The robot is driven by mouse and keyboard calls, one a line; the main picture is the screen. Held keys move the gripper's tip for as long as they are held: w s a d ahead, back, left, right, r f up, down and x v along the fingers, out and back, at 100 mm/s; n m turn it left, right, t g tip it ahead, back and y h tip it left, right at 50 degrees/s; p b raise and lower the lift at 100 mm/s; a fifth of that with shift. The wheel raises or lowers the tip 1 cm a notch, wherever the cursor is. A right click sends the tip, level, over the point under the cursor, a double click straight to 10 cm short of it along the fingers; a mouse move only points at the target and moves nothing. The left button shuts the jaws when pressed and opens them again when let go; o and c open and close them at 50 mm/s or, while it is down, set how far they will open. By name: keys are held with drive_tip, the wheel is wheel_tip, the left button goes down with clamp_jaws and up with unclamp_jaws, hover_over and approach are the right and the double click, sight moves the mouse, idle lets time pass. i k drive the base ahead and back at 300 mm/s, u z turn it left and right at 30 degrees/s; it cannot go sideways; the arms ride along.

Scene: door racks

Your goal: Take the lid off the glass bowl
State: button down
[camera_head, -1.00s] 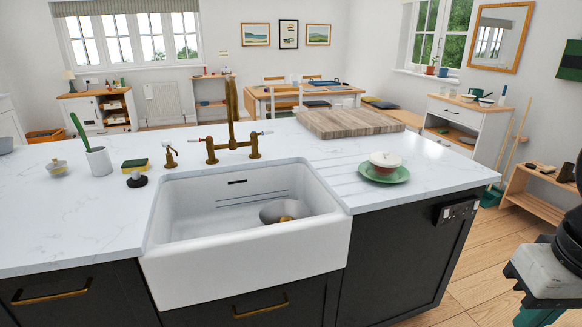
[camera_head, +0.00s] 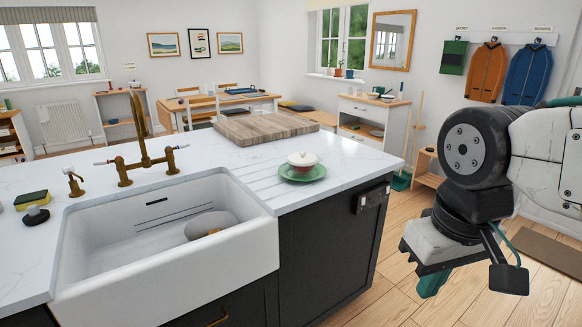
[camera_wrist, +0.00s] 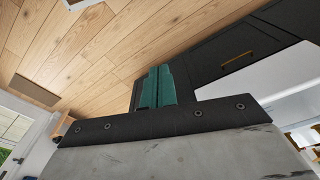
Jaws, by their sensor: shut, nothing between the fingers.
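A small bowl (camera_head: 302,170) with a white lid (camera_head: 301,158) on top sits on a green plate (camera_head: 302,173) at the right end of the counter, in the head view. The lid has a small knob. The bowl's lower part looks reddish; I cannot tell whether it is glass. My gripper (camera_head: 431,284) hangs to the right of the counter, in front of the floor, well apart from the bowl. In the wrist view its green fingers (camera_wrist: 157,88) are together with nothing between them. The bowl does not show in the wrist view.
A white sink (camera_head: 165,235) with a brass tap (camera_head: 140,150) takes up the counter's left and middle. A wooden board (camera_head: 262,127) lies behind the bowl. Dark cabinets (camera_head: 335,245) stand below.

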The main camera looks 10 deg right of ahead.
sight(301, 159)
drive_tip(key=z, duration=0.35)
drive_tip(key=i, duration=1.65)
drive_tip(key=z, duration=0.1)
